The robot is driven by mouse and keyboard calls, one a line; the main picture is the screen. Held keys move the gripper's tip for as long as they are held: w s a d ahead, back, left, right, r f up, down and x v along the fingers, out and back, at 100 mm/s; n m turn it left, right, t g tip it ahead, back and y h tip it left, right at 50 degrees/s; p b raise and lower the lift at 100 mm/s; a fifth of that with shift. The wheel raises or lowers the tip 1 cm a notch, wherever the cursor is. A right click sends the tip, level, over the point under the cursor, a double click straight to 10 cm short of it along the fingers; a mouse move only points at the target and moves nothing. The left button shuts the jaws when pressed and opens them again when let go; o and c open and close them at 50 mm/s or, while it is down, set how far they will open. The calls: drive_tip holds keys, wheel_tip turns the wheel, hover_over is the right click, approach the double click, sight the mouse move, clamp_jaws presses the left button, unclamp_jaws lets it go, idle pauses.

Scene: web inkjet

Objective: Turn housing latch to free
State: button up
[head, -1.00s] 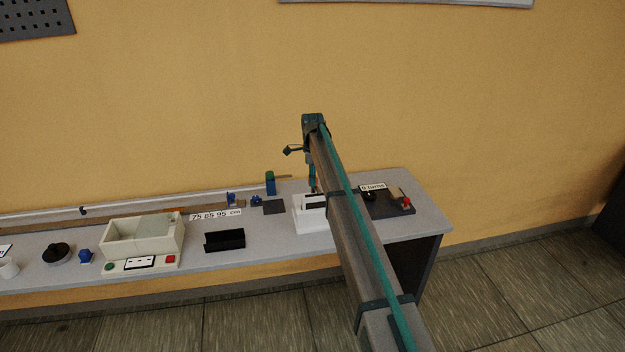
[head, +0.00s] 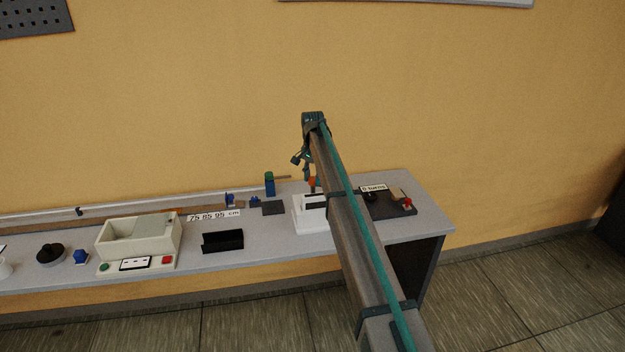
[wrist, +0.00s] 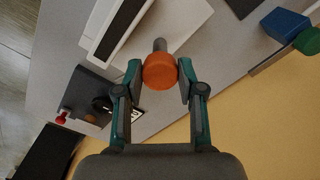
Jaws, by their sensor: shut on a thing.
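The housing is a white block with a dark slot (wrist: 121,26), at the upper left of the wrist view. In the head view the white housing (head: 307,217) stands on the bench, partly hidden by my arm. An orange round knob (wrist: 160,72) on a grey stem, seemingly the latch, is beside the housing. My gripper (wrist: 161,70) is shut on this knob, with one finger on each side. In the head view my gripper (head: 312,180) is small and partly hidden behind my arm, with a bit of orange showing there.
A dark plate (head: 391,206) with a red knob (head: 408,203) lies right of the housing. A blue and green block (head: 269,184) and a dark pad (head: 273,208) are to its left. A black tray (head: 222,242) and a cream box (head: 112,241) stand farther left.

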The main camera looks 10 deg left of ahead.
drive_tip(key=shift+n+b, duration=0.35)
drive_tip(key=shift+n, duration=1.85)
drive_tip(key=o, duration=1.1)
drive_tip(key=shift+o, duration=0.2)
wheel_tip(320, 180, up, 12)
